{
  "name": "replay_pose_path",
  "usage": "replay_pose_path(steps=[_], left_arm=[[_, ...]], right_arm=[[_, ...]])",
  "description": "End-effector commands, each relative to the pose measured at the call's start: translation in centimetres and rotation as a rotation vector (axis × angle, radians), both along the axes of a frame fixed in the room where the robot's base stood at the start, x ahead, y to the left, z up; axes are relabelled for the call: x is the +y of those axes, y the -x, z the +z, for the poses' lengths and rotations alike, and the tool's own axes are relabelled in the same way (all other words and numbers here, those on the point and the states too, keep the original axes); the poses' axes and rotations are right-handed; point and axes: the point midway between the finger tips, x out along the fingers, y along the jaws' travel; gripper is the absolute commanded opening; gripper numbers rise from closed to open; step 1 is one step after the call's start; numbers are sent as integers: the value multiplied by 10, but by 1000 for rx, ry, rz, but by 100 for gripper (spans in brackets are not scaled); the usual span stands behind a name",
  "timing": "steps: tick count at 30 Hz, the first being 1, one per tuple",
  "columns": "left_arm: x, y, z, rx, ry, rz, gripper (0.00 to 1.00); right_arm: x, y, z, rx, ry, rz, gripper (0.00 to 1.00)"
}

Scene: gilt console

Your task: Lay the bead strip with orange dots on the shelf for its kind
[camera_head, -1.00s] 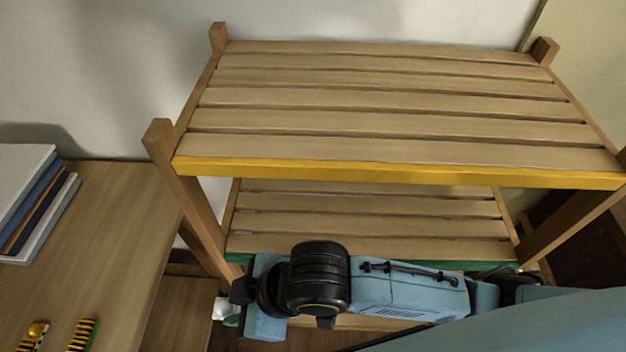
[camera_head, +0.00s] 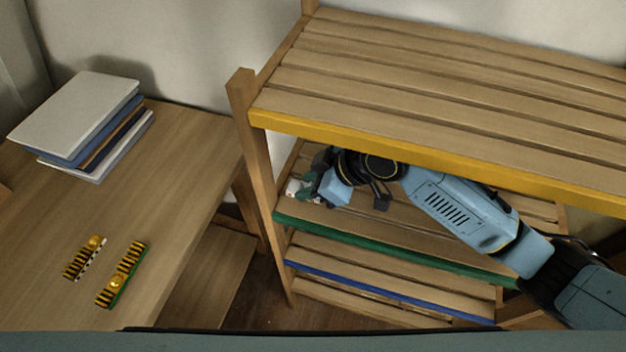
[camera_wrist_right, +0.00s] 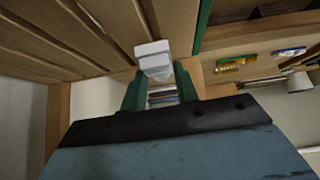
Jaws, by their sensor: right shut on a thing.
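My right gripper (camera_head: 305,190) is inside the rack, above the slats of the green-edged shelf (camera_head: 390,244) near its left end. It is shut on a small white thing (camera_head: 292,187). In the right wrist view this white thing (camera_wrist_right: 154,58) sits between the green fingertips (camera_wrist_right: 158,84), close to wooden slats. I see no orange dots on it, so I cannot tell if it is the bead strip. The rack also has a yellow-edged top shelf (camera_head: 420,154) and a blue-edged lower shelf (camera_head: 390,292). My left gripper is not in view.
On the wooden table (camera_head: 190,160) at the left lie a yellow-and-black strip with a white edge (camera_head: 84,258) and another with a green edge (camera_head: 122,275). A stack of books (camera_head: 85,120) lies behind them. The rack's left front post (camera_head: 256,170) stands close to the gripper.

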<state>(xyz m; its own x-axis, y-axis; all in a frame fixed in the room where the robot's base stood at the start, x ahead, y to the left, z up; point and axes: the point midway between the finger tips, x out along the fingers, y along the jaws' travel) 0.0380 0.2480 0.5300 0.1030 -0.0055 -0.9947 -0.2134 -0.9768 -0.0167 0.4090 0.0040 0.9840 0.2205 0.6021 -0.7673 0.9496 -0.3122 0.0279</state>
Motion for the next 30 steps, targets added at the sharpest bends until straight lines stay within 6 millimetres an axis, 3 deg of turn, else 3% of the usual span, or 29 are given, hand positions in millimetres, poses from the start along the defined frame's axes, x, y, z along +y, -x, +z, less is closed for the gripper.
replay_pose_path(steps=[2,6,17,18,21,22,30], left_arm=[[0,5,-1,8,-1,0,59],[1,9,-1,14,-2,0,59],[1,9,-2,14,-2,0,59],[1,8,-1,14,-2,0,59],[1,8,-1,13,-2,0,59],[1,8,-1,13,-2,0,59],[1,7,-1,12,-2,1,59]], right_arm=[[-5,-14,1,0,0,-3,0],[-5,-13,-14,3,-1,0,0],[-5,-13,-17,1,0,-1,0],[-5,-13,-17,-1,0,-1,35],[-5,-13,-17,-1,0,-1,48],[-5,-13,-17,-1,0,-1,52],[-5,-13,-16,-1,0,-1,52]])
